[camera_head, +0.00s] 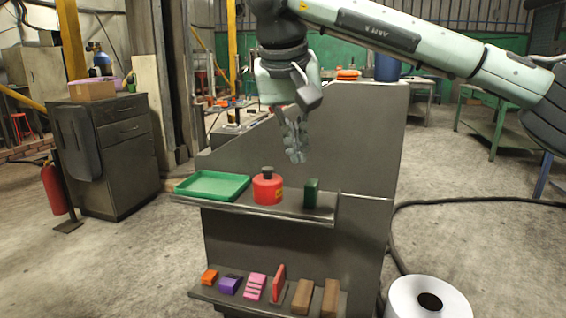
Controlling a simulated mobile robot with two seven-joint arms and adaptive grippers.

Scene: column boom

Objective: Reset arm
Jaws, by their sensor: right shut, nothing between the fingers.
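My right arm comes in from the right across the top of the head view. Its gripper (297,150) hangs downward, shut and empty, above the upper shelf of a grey stand. It is apart from the things on that shelf. Below it stand a red canister (267,188) with a dark cap and a dark green block (311,194). A green tray (212,186) lies at the left of the same shelf and looks empty. My left gripper is not in view.
The grey stand (365,140) has a lower shelf with several coloured blocks (256,287). A white roll (428,298) and a black cable (430,203) lie on the floor at right. A cabinet (108,150) and a red extinguisher (54,188) stand at left.

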